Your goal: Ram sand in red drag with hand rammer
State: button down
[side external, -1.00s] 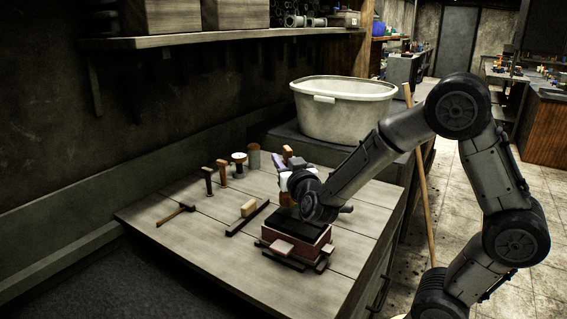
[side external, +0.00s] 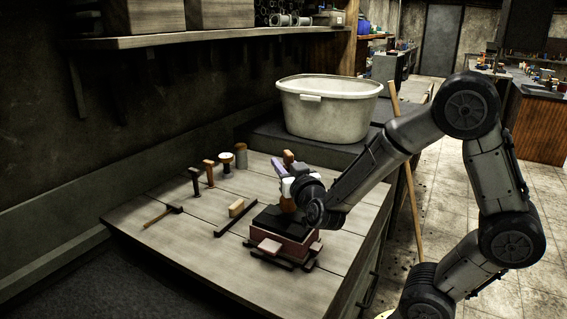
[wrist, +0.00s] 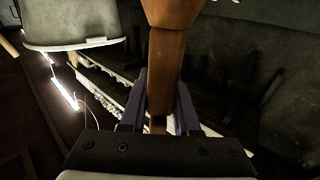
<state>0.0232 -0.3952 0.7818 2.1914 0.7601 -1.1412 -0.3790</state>
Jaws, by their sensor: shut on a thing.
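The red drag (side external: 286,248) stands on the bench, with black sand (side external: 272,218) filling its top. My gripper (wrist: 161,85) is shut on the hand rammer's brown wooden handle (wrist: 165,62). In the side view the brown rammer (side external: 288,157) is upright above the right rear part of the drag. My gripper's purple finger (side external: 276,168) shows beside it. The rammer's lower end is partly hidden by my wrist, and I cannot tell whether it touches the sand.
Several upright tools, including a brown-handled one (side external: 209,171), stand at the back of the bench. A dark bar with a wooden block (side external: 237,208) and a small hammer (side external: 163,214) lie left of the drag. A white tub (side external: 328,110) stands behind.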

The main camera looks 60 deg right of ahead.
jog(key=shift+f, duration=0.95)
jog(key=shift+f, duration=0.15)
notch_tip(320, 180, up, 3)
jog(key=shift+f, duration=0.1)
jog(key=s, duration=0.3)
jog(key=shift+s, duration=0.4)
jog(key=shift+f, duration=0.2)
